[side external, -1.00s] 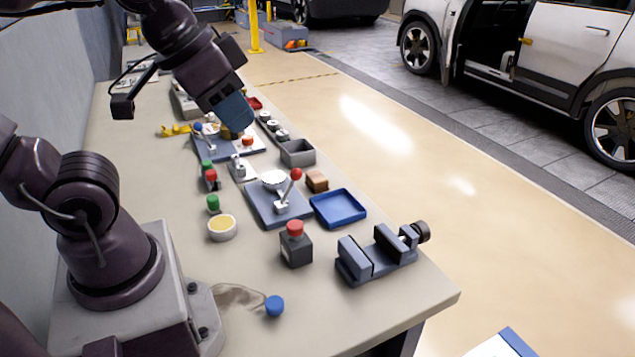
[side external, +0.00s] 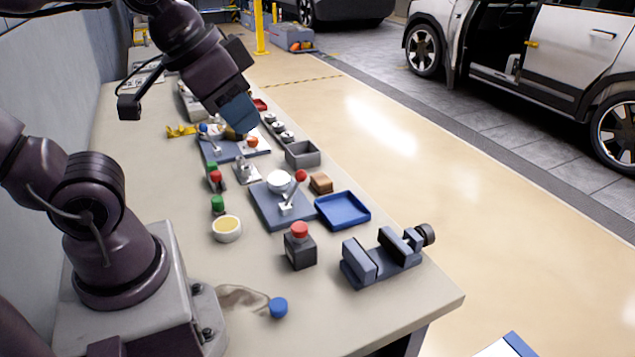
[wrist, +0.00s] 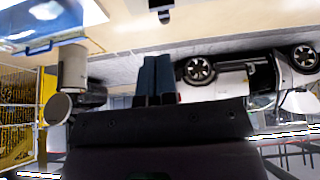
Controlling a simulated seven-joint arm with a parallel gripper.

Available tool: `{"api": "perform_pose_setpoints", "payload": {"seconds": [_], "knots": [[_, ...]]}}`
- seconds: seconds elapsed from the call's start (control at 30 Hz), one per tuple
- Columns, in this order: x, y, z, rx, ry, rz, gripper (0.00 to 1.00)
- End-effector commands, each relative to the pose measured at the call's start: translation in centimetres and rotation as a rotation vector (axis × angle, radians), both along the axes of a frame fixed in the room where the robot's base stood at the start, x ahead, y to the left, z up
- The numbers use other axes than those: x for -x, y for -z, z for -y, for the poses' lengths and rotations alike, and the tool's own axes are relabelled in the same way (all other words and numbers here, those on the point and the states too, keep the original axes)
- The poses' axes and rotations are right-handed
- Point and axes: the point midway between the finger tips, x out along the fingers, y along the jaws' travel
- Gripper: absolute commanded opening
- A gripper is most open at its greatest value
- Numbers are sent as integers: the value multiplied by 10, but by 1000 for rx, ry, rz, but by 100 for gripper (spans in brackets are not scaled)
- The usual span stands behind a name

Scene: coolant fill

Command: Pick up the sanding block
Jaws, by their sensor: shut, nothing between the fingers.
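A small brown block (side external: 320,183), which looks like the sanding block, lies on the workbench behind the blue tray and right of the lever fixture. My gripper (side external: 242,118) is up and to the left of it, over the far part of the bench, well apart from the block. In the wrist view the two blue-grey fingers (wrist: 158,80) are together with nothing between them. The block cannot be made out in the wrist view, which looks out towards the floor and vehicles.
Around the block are a blue tray (side external: 343,210), a fixture with a red-knobbed lever (side external: 287,205) and a grey open box (side external: 302,155).

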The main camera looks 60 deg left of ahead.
Motion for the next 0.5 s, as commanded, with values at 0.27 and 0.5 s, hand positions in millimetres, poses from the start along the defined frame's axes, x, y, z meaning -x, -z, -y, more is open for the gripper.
{"api": "perform_pose_setpoints", "payload": {"seconds": [0.27,0.5], "knots": [[0,0,0,0,0,0,0],[0,0,0,0,0,0,23]]}}
